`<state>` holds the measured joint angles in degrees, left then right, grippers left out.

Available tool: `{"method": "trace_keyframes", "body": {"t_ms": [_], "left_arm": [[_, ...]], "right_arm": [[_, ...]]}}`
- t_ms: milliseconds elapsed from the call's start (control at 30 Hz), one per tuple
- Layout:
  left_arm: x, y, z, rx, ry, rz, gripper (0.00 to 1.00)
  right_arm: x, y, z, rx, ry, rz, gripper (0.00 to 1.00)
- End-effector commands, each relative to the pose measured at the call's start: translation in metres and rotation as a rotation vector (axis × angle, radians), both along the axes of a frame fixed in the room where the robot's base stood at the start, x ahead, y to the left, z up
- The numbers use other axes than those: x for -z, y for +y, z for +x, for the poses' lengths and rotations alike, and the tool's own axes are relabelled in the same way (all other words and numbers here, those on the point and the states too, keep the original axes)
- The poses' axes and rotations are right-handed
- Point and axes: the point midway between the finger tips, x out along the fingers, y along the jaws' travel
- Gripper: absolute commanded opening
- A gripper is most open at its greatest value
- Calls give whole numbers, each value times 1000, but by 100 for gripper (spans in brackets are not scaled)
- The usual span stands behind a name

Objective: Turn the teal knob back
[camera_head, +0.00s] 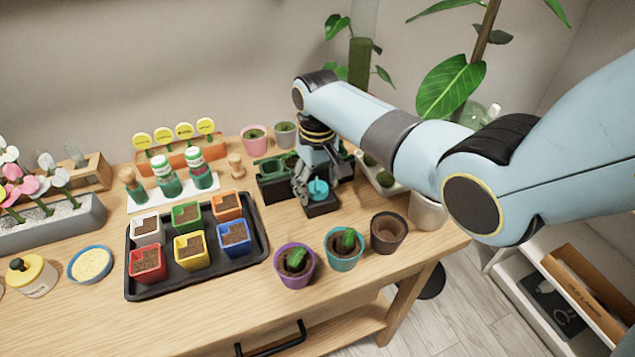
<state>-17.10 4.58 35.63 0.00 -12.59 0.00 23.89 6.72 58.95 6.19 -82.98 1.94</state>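The teal knob (318,187) sits on top of a small black box (322,209) near the back right of the wooden table. My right gripper (319,181) comes down over it from above. Its dark fingers are spread apart, one to the left of the knob and one to the right and behind it. I cannot tell whether a finger touches the knob. The fingers partly hide the box's top and back. My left gripper is not in view.
A black tray (262,247) with several coloured soil pots lies left of the box. A purple pot (284,273), a teal pot (335,264) and a brown pot (388,232) stand in front.

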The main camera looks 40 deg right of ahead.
Motion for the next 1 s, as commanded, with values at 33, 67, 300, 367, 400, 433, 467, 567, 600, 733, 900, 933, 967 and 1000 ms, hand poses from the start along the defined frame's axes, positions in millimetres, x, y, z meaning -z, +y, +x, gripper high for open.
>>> {"method": "trace_keyframes", "body": {"t_ms": [33,67,300,367,400,433,467,567,600,733,900,933,967,1000], "left_arm": [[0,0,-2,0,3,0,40],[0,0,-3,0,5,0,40],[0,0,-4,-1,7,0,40],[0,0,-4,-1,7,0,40],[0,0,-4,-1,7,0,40],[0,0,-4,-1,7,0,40],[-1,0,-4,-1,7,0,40],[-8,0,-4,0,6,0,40],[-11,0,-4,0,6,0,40],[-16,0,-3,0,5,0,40],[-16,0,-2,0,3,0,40],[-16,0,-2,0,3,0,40],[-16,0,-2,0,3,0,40],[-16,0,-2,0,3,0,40]], "right_arm": [[0,0,0,0,0,0,55],[0,0,0,0,0,0,52],[0,0,0,0,0,0,20],[0,0,0,0,0,0,12],[0,0,0,0,0,0,12],[0,0,0,-5,1,0,12],[-1,0,0,-15,1,0,12],[-2,0,0,-93,2,1,12],[-2,0,0,-133,2,1,12],[-2,1,0,-239,1,1,12],[0,0,0,-270,1,1,12],[0,1,0,-270,1,1,12],[1,1,0,-269,1,1,12],[1,1,0,-269,1,1,12]]}}
